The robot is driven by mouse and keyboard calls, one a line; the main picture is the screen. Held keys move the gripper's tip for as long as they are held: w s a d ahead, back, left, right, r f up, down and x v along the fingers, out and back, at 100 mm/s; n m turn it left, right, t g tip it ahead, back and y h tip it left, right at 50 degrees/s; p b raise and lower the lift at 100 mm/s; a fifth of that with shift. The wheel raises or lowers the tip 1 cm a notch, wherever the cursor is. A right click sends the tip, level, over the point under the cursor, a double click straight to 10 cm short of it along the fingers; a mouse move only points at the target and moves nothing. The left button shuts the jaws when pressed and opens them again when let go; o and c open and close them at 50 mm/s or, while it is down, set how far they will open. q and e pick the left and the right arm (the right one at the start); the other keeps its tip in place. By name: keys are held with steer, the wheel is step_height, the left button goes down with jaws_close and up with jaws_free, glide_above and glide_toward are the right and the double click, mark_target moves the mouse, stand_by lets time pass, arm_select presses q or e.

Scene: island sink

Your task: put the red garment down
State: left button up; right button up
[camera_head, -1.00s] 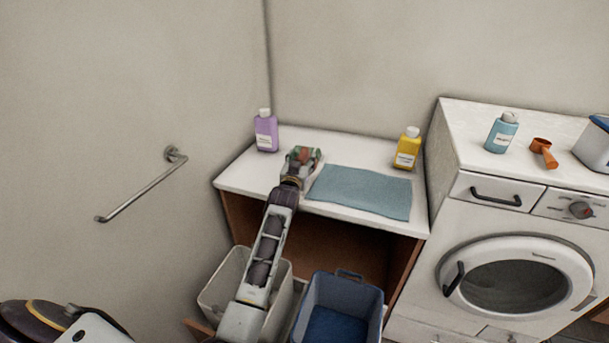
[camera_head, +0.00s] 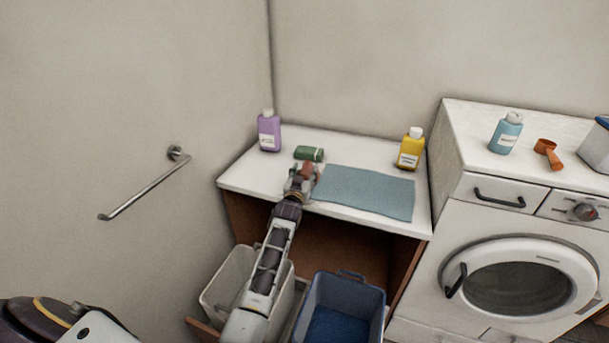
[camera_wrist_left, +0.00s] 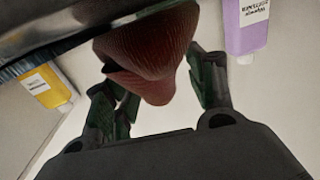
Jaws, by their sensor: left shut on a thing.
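The red garment (camera_head: 308,170) is a small dark-red bundle at my left gripper (camera_head: 302,178), over the left part of the white counter (camera_head: 255,178). In the left wrist view the ribbed red garment (camera_wrist_left: 150,58) sits between the fingers of my left gripper (camera_wrist_left: 160,88), which is shut on it. I cannot tell whether the garment touches the counter. A green rolled item (camera_head: 309,153) lies on the counter just behind the gripper. My right gripper is not in view.
A blue-grey cloth (camera_head: 365,191) lies flat right of the gripper. A purple bottle (camera_head: 268,132) stands at the back left, a yellow bottle (camera_head: 410,150) at the back right. Below are a pale bin (camera_head: 222,290) and a blue bin (camera_head: 375,300). A washing machine (camera_head: 460,225) stands at right.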

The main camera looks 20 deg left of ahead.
arm_select(q)
steer(key=shift+f, duration=0.2)
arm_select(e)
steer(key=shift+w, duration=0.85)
arm_select(q)
steer(key=shift+f, duration=0.15)
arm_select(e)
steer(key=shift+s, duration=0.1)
